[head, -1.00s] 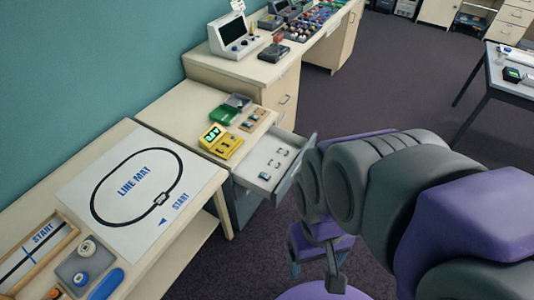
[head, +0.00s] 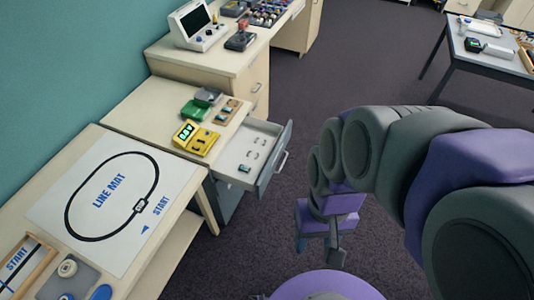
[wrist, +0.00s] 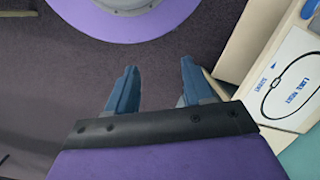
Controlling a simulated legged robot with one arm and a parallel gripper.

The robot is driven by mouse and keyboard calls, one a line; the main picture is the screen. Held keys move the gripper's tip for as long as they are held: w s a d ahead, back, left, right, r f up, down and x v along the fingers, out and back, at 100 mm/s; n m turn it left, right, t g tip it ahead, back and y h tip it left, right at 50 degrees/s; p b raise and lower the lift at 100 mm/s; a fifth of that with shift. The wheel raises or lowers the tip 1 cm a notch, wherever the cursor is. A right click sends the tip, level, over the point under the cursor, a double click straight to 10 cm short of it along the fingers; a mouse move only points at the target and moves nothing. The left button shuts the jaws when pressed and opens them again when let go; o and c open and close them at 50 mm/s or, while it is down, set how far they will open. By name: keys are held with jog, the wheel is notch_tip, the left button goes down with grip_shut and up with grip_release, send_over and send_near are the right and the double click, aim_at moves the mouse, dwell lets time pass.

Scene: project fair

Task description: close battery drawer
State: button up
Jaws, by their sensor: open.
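The battery drawer (head: 238,163) is pulled out from the cabinet under the middle bench in the head view. It has a grey front (head: 274,160) with a handle on its outer face, and several small items lie inside. My gripper (head: 318,246) hangs low over the floor, to the right of and nearer than the drawer, apart from it. In the wrist view my gripper (wrist: 158,82) shows two blue fingers spread apart with nothing between them. The drawer is not clearly visible in the wrist view.
A yellow meter (head: 195,138) and a green box (head: 194,110) stand on the bench above the drawer. The line mat (head: 110,195) lies on the nearer table. A grey table (head: 480,75) stands at the far right. The dark floor (head: 340,75) between is open.

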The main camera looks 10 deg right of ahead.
jog(key=w+a+f+m+y, duration=0.1)
jog(key=w+a+f+y, duration=0.1)
jog(key=w, duration=0.4)
jog(key=w+a+f+m+y, duration=0.2)
jog(key=w+a, duration=0.2)
jog(key=w, duration=0.2)
jog(key=w+a+f+m+y, duration=0.1)
jog(key=w+a+m+y, duration=0.1)
jog(key=w, duration=0.4)
jog(key=shift+a+f+y, duration=0.3)
jog(key=shift+a+f, duration=0.1)
jog(key=shift+a, duration=0.15)
grip_shut()
jog(key=w+d+f+m+t+y, duration=0.1)
jog(key=w+d+f+m+t, duration=0.15)
jog(key=w+f+m, duration=0.5)
jog(key=w+d+f+m+t+y, duration=0.2)
jog(key=w+d+f+m, duration=0.25)
jog(key=w+f, duration=0.6)
jog(key=d+f+m+t+h+b, duration=0.1)
jog(key=d+f+m, duration=0.2)
jog(key=d+f, duration=0.35)
jog(key=d+f+m+t+h, duration=0.1)
jog(key=d+f+m, duration=0.25)
jog(key=f, duration=0.65)
jog(key=b, duration=0.3)
send_near(262, 183)
jog(key=shift+x, duration=3.05)
